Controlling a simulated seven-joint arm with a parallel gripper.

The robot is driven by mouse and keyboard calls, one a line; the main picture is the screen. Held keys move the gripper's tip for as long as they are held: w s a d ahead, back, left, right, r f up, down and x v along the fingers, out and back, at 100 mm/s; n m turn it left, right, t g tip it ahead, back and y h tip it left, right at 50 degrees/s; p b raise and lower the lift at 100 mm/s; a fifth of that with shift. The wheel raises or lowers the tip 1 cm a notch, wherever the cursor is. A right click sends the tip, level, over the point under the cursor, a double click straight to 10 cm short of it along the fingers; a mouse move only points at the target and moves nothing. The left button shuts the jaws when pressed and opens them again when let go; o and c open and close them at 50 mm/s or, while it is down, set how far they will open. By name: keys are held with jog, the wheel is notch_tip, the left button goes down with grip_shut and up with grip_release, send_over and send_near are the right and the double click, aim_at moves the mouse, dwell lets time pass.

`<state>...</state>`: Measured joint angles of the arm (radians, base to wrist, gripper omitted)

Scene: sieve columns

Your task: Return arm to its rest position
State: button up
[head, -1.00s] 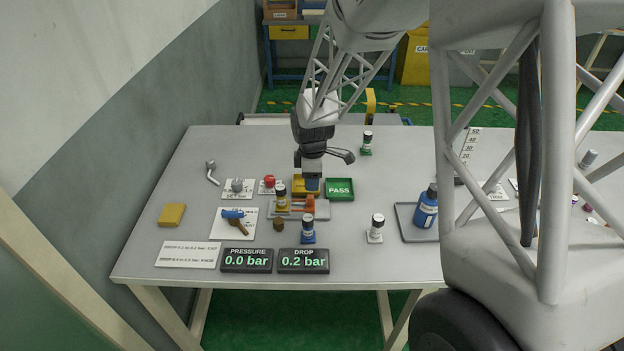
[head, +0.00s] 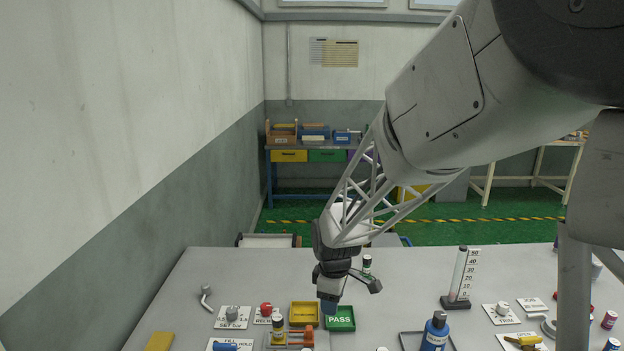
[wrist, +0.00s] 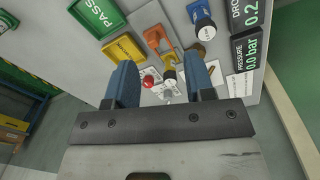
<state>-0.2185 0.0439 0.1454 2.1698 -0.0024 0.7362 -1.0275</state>
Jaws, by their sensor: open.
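My gripper (head: 329,308) is above the table, beside the left edge of the green PASS tray (head: 340,319) and right of the yellow tray (head: 304,313). In the wrist view my gripper (wrist: 162,80) has its two blue fingers wide apart with nothing held. A yellow-banded column (wrist: 169,68) and an orange clamp (wrist: 157,38) show beyond the fingers, well below them.
A graduated cylinder (head: 461,275) stands on the right of the table, with a blue bottle (head: 435,333) in front of it. A small dark-capped column (head: 366,264) stands behind the gripper.

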jog(key=s+d+r+m, duration=0.4)
jog(key=s, duration=0.6)
jog(key=s+d+r+m+t, duration=0.1)
jog(key=s+d+r+m, duration=0.4)
jog(key=s, duration=0.5)
jog(key=s+d+r+m+t, duration=0.1)
jog(key=s+d+r+m, duration=0.3)
jog(key=s, duration=0.6)
jog(key=shift+d+r+m, duration=0.3)
jog(key=shift+r+m, duration=0.2)
jog(key=shift+m, duration=0.2)
